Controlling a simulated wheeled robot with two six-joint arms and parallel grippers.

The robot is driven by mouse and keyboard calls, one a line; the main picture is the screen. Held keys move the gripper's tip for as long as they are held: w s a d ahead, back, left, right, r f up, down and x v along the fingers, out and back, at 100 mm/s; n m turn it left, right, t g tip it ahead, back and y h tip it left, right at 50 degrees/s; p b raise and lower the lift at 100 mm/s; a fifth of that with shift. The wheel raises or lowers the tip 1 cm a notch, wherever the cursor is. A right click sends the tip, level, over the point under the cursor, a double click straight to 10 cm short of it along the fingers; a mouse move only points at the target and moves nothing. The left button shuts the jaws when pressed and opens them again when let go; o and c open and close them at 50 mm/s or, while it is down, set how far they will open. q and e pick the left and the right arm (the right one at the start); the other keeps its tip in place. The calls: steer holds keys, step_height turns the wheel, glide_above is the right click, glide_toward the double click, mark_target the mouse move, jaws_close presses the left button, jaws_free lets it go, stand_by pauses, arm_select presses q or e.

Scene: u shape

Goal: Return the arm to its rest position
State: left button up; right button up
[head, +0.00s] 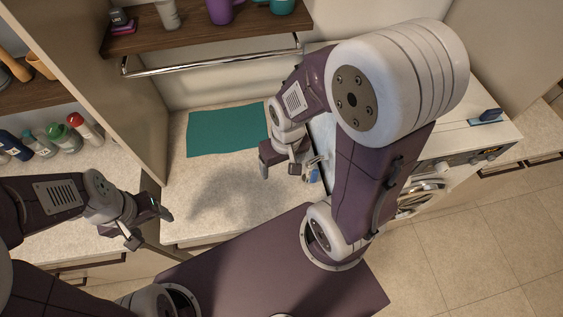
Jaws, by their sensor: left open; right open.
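My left gripper (149,226) is at the lower left, in front of the counter's left part. Its two fingers are apart and nothing shows between them. My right gripper (286,172) hangs over the right part of the pale counter (205,225), in front of the teal mat (222,130). Its fingers are apart and I see nothing held in them. My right arm is bent and hides part of the counter and the white washing machine (462,140).
A small blue and white item (313,173) lies close to the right gripper, partly hidden. A metal rail (215,62) runs below a wooden shelf (190,30) with mugs. Several bottles (85,128) stand at left beside an upright panel (125,110). Tiled floor is clear at right.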

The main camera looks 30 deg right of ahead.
step_height(320, 180, down, 16)
steer(key=b, duration=1.5)
steer(key=shift+r+b, duration=0.15)
steer(key=shift+b, duration=0.2)
steer(key=shift+w, duration=0.1)
